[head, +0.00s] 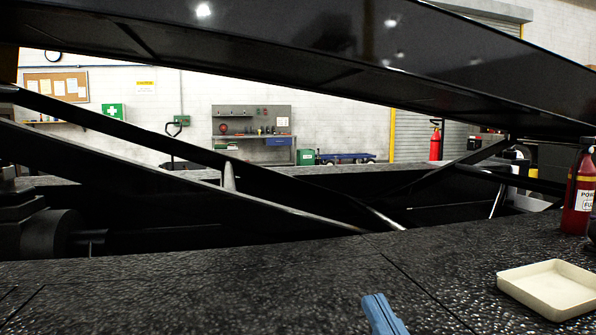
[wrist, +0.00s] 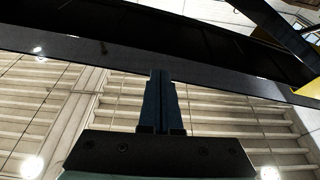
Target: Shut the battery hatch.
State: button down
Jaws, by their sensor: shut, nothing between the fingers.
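My gripper (head: 375,299) shows at the bottom edge of the head view as light-blue fingers pointing up in front of the black speckled deck. In the wrist view its two dark-blue fingers (wrist: 160,74) are together, with nothing between them. The wrist camera looks up towards the roof and the dark underside of the belt boom (wrist: 190,62). No raised hatch lid stands out in either view. Thin straight seams run across the deck (head: 250,275), but I cannot tell whether they outline the battery hatch. The deck's near part is cut off by the frame.
A cream tray (head: 547,287) lies on the deck at the right, with a red fire extinguisher (head: 578,195) behind it. The sloping black boom (head: 300,75) spans overhead. Black bars (head: 205,155) cross the open well beyond the deck.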

jog(key=shift+t, duration=0.8)
jog(key=f+b, duration=0.3)
jog(key=b, duration=0.1)
jog(key=s+f+b, duration=0.1)
jog(key=f+b, duration=0.1)
jog(key=b, duration=0.2)
jog(key=s+f+b, duration=0.1)
jog(key=f+b, duration=0.2)
jog(key=b, duration=0.1)
jog(key=shift+d+f, duration=0.3)
jog(key=shift+f, duration=0.05)
jog(key=f+b, duration=0.1)
jog(key=b, duration=0.1)
jog(key=f+t+b, duration=0.1)
jog(key=b, duration=0.2)
jog(key=shift+s+d+f+y, duration=0.1)
jog(key=shift+s+f+y, duration=0.1)
jog(key=shift+f+y, duration=0.15)
